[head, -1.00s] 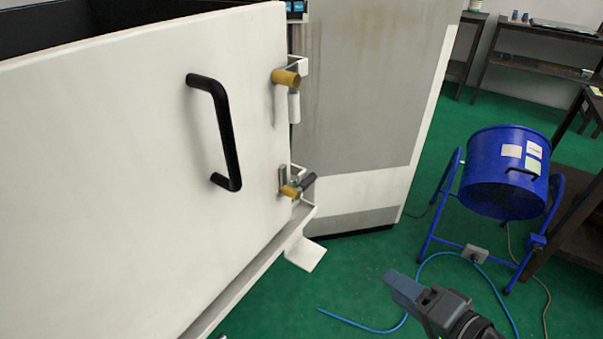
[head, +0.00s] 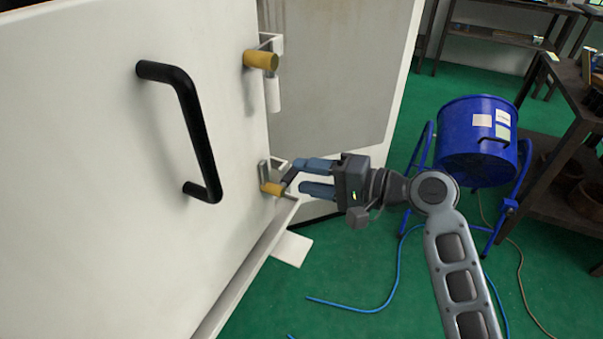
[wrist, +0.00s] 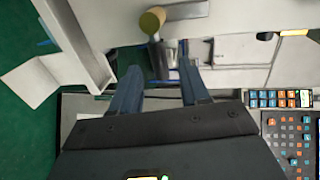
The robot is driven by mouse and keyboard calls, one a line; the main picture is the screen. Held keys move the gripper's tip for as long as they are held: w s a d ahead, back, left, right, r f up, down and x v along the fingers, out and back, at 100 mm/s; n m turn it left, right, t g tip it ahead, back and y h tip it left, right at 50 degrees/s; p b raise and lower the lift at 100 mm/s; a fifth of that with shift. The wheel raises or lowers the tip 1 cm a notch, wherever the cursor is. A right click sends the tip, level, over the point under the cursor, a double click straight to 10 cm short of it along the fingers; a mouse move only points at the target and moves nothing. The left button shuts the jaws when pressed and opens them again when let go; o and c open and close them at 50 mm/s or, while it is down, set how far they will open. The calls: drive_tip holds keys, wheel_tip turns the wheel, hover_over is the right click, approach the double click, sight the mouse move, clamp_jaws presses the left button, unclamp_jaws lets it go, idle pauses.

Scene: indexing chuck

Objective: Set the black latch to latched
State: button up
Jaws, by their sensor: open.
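The black latch (head: 289,180) sits low on the edge of the white door, a short dark lever beside a yellow cylinder (head: 270,189). It slants up and to the right towards my fingertips. My gripper (head: 302,176) is open at the lever's end, one finger above the other. In the wrist view, my open fingers (wrist: 160,80) point towards the yellow cylinder (wrist: 151,20) and a dark lever (wrist: 164,58), which lies between the fingertip lines. I cannot tell whether a finger touches the lever.
A second latch with a yellow cylinder (head: 261,60) and white lever (head: 272,94) sits higher on the door. A black door handle (head: 199,130) stands out to the left. A blue drum (head: 475,145) on a stand is at right. A blue hose lies on the green floor.

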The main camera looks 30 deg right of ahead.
drive_tip(key=shift+x, duration=0.9)
drive_tip(key=shift+c, duration=0.2)
clamp_jaws()
